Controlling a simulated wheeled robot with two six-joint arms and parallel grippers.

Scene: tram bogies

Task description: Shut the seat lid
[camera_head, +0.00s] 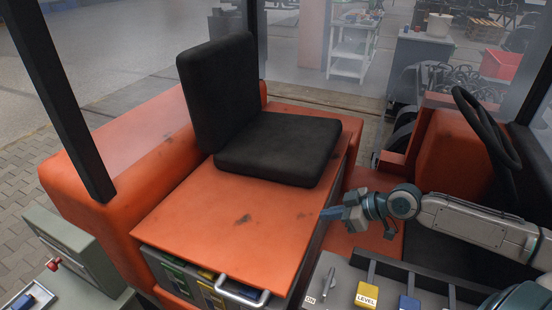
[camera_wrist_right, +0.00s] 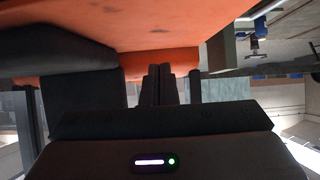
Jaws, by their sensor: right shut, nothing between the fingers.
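The seat lid (camera_head: 235,225) is a wide orange panel with dark scuffs, and a black seat cushion (camera_head: 278,148) lies on its rear part. A black backrest (camera_head: 217,90) stands behind the cushion at the left. The lid looks almost flat; I cannot tell whether a small gap remains under its edge. My right gripper (camera_head: 331,213) is shut and empty, its tips at the lid's right edge; contact is unclear. In the right wrist view the shut fingers (camera_wrist_right: 159,84) point toward the orange surface (camera_wrist_right: 150,45). My left gripper is not in view.
Below the lid's front edge are coloured items and a metal handle (camera_head: 243,293). A grey control panel with a yellow LEVEL button (camera_head: 366,296) stands at the front right. A steering wheel (camera_head: 485,125) is at the right. Black posts (camera_head: 62,95) rise beside the seat.

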